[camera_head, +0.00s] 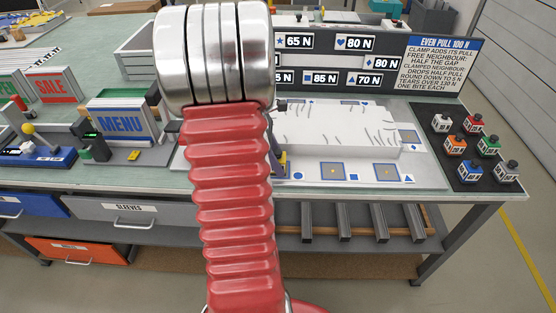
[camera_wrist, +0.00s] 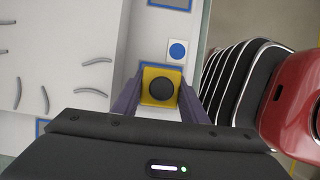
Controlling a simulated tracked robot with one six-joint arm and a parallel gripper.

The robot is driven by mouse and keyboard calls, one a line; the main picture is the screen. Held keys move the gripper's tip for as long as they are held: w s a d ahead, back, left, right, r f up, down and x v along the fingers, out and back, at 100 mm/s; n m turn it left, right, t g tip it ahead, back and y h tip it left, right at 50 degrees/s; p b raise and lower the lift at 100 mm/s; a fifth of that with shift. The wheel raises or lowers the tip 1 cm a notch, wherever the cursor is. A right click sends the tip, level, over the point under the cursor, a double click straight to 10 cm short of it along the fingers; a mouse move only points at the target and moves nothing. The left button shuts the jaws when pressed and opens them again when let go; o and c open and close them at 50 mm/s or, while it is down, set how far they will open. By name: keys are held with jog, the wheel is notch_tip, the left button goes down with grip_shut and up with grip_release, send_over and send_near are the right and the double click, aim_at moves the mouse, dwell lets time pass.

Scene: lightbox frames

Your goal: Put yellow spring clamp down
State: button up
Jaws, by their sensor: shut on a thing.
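My gripper (camera_wrist: 160,92) shows in the wrist view with its two purple fingers on either side of the yellow spring clamp (camera_wrist: 160,70), which has a round dark pad on top. It is shut on the clamp. The clamp is over the pale tray (camera_wrist: 136,45), near a blue circle mark (camera_wrist: 178,51); I cannot tell whether it touches the tray. In the head view my red arm hides most of the gripper; only a sliver of a finger shows beside the tray (camera_head: 434,172). A white cracked slab (camera_head: 335,128) lies on the tray, left of the clamp in the wrist view.
Blue-framed squares (camera_head: 332,171) and blue shape marks line the tray's front. Several small coloured blocks (camera_head: 473,124) stand on a dark mat at the right. A force board (camera_head: 340,62) stands behind. A MENU sign (camera_head: 120,123) and other fixtures stand left.

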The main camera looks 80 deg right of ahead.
jog(key=o, duration=1.2)
jog(key=shift+o, duration=0.2)
jog(key=v, duration=1.2)
